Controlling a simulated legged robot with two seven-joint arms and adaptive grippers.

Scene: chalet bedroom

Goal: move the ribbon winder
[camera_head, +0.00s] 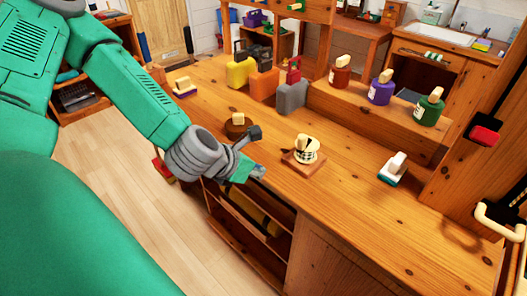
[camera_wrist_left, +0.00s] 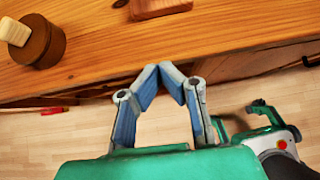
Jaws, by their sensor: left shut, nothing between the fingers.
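A small piece with a cream and black patterned drum and a cream top, likely the ribbon winder (camera_head: 306,149), stands on a square wooden base (camera_head: 290,160) near the bench's front edge. In the left wrist view only part of a wooden base (camera_wrist_left: 160,7) shows at the top edge. My left gripper (camera_head: 260,172) is just off the bench's front edge, left of and apart from the winder. In the left wrist view its blue-grey fingertips (camera_wrist_left: 173,70) meet with nothing between them. My right gripper is not in view.
A round brown block with a pale knob (camera_head: 238,124) stands behind my left wrist; it also shows in the left wrist view (camera_wrist_left: 38,45). A white and teal brush-like piece (camera_head: 393,170) is at right. Several bottles stand on a raised shelf (camera_head: 370,121). The front right bench is clear.

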